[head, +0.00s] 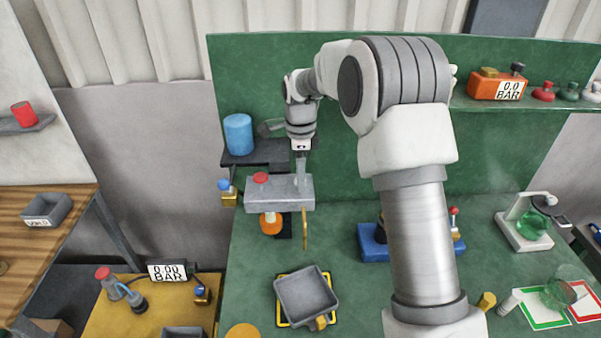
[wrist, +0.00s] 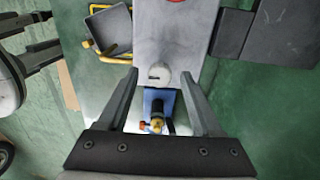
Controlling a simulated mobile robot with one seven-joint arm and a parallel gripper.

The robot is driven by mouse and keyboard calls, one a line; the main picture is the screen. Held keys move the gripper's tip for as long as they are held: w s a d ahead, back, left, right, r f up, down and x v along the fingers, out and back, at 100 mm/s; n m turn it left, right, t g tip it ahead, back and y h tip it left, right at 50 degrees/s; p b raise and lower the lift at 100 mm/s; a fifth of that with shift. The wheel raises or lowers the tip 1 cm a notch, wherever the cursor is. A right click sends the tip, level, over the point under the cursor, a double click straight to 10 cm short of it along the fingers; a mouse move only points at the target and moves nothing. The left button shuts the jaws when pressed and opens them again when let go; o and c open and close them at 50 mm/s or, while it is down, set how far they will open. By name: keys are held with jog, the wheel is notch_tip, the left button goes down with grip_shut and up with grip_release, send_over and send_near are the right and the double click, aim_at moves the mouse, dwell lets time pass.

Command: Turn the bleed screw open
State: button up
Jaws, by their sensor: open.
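A pale grey round screw head (wrist: 159,76), which I take for the bleed screw, sits at the near end of a grey block (wrist: 172,35) in the wrist view. In the head view the block (head: 283,191) carries a red cap (head: 261,178) on its left. My gripper (head: 302,178) points down over the block's right part. My gripper (wrist: 158,73) is open in the wrist view, its two fingers on either side of the screw with gaps visible. I cannot tell how high the fingertips are above it. The head view does not show the screw clearly.
A grey tray (head: 307,292) stands in front. A blue base (head: 373,243) is on the bench to the right. A blue cylinder (head: 238,134) stands behind left.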

jog(key=shift+f, duration=0.1)
grip_shut()
dwell(0.3)
jog(key=shift+n, duration=0.3)
jog(key=n+b, duration=0.1)
jog(key=n, duration=0.3)
jog(key=n+b, duration=0.1)
jog(key=n, duration=0.4)
jog(key=shift+n, duration=0.4)
jog(key=n, duration=1)
jog(key=shift+n, duration=0.4)
